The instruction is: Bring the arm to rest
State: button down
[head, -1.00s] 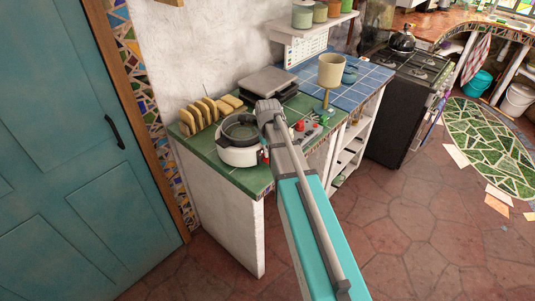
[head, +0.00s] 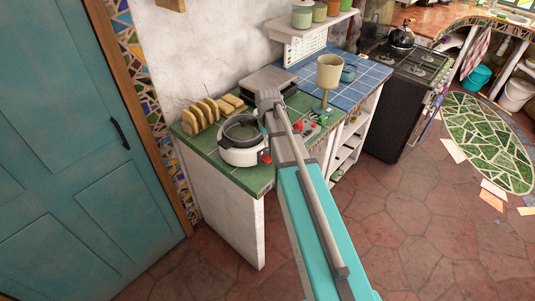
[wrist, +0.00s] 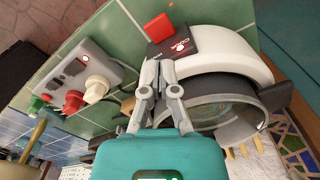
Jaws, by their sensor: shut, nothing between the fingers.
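My gripper (wrist: 160,66) is shut and empty in the wrist view, its fingers close together in front of the white cooker's side. In the head view my arm reaches over the counter's front edge, and the gripper is mostly hidden behind it. The white cooker (head: 238,157) stands on the green-tiled counter, with a dark inner bowl and a red switch; it also fills the right of the wrist view (wrist: 235,52). I cannot tell whether the fingers touch it.
A grey control box (wrist: 75,80) with red and white knobs stands beside the cooker. A beige cup (head: 330,72) is on a stand to the right. Bread slices (head: 205,112) stand behind the cooker. A teal door (head: 60,150) is at left.

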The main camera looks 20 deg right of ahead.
jog(key=s+a, duration=0.4)
jog(key=s, duration=0.4)
jog(key=s+a, duration=0.3)
jog(key=s, duration=0.5)
jog(key=shift+a, duration=0.35)
